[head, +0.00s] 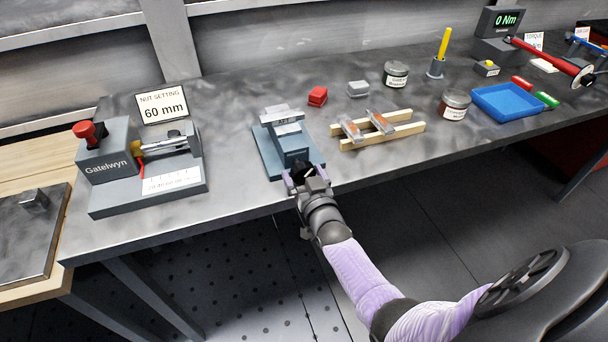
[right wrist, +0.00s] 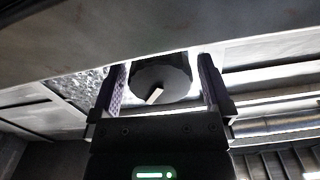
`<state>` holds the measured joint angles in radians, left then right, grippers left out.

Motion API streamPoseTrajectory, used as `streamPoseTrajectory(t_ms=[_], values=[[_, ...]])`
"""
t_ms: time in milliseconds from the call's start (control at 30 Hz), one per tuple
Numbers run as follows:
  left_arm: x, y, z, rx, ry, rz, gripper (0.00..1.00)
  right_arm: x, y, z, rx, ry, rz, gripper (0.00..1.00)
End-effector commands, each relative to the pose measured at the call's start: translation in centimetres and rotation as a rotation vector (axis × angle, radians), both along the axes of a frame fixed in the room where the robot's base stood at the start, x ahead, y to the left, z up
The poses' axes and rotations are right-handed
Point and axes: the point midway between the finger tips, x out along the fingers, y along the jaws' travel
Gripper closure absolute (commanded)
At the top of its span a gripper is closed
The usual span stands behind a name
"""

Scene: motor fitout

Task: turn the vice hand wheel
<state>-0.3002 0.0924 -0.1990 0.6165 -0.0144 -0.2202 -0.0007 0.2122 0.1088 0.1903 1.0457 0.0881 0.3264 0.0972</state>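The blue-grey vice (head: 290,146) stands on its base plate near the bench's front edge in the head view. Its hand wheel (head: 303,172) is a dark disc on the vice's near end, partly hidden by my right gripper (head: 306,178). In the right wrist view the round dark wheel (right wrist: 160,82), with a pale mark on its face, lies between the two fingers of my right gripper (right wrist: 162,90). The fingers stand apart, one on each side of the wheel, with a narrow gap showing at each side. My left gripper is not in view.
Right are a wooden rack (head: 385,132), red block (head: 318,95), jars and a blue tray (head: 508,103). The bench edge runs just below the vice.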

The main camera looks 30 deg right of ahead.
Motion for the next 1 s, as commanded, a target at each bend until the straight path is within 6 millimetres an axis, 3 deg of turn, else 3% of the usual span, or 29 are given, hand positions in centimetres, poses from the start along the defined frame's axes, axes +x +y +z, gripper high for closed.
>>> streamPoseTrajectory(t_ms=[167, 500, 600, 1000], values=[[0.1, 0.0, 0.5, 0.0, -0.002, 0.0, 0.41, -0.7, 0.2, 0.2, 0.0, -0.001, 0.0, 0.0], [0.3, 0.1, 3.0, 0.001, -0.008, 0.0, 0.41, -7.8, 1.9, 0.3, 0.0, 0.002, -0.001, 0.0], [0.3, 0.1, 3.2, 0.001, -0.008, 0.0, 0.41, -9.1, 2.2, 0.2, 0.0, 0.0, 0.0, 0.0], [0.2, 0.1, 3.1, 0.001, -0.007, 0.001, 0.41, -9.7, 2.3, 0.0, 0.0, 0.0, 0.0, 0.0]])
